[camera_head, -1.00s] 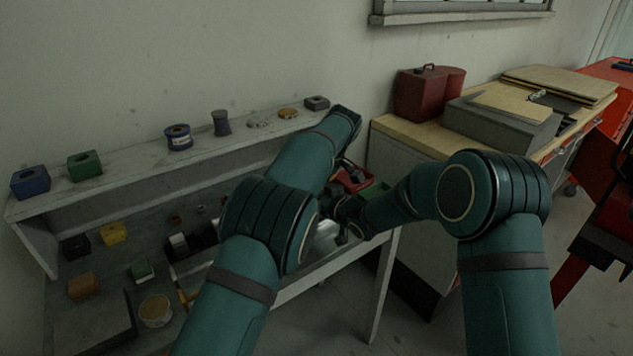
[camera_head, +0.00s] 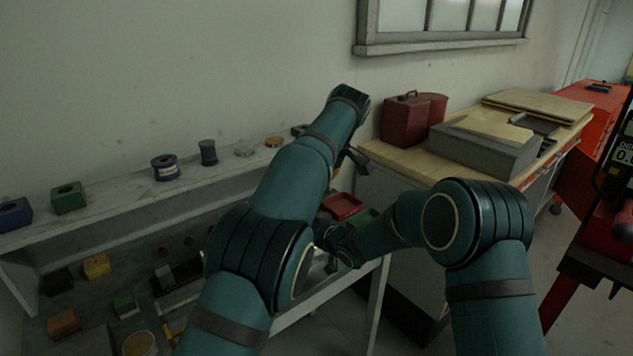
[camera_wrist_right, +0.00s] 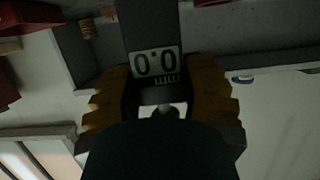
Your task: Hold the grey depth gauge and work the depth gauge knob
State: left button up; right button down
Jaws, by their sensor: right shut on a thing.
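The grey depth gauge (camera_wrist_right: 152,28) shows in the right wrist view as a dark upright bar with a display reading 0.0. My right gripper (camera_wrist_right: 160,82) is shut on it, with a brown, stepped finger on each side. A small pale round part, possibly the knob, shows just below the display; I cannot tell for sure. In the head view my right gripper (camera_head: 333,246) is low over the bench's right end, and the gauge is not clear there. My left gripper (camera_head: 352,162) is above it, mostly behind its own arm; its fingers are too dark to read.
A shelf (camera_head: 110,215) with small boxes and spools runs along the wall. Red and green bins (camera_head: 341,206) sit close to my grippers. A wooden-topped cabinet (camera_head: 385,155) bears a red canister (camera_head: 405,122) and a grey box (camera_head: 480,150). A red machine stands at far right.

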jog(key=shift+c, duration=2.2)
grip_release()
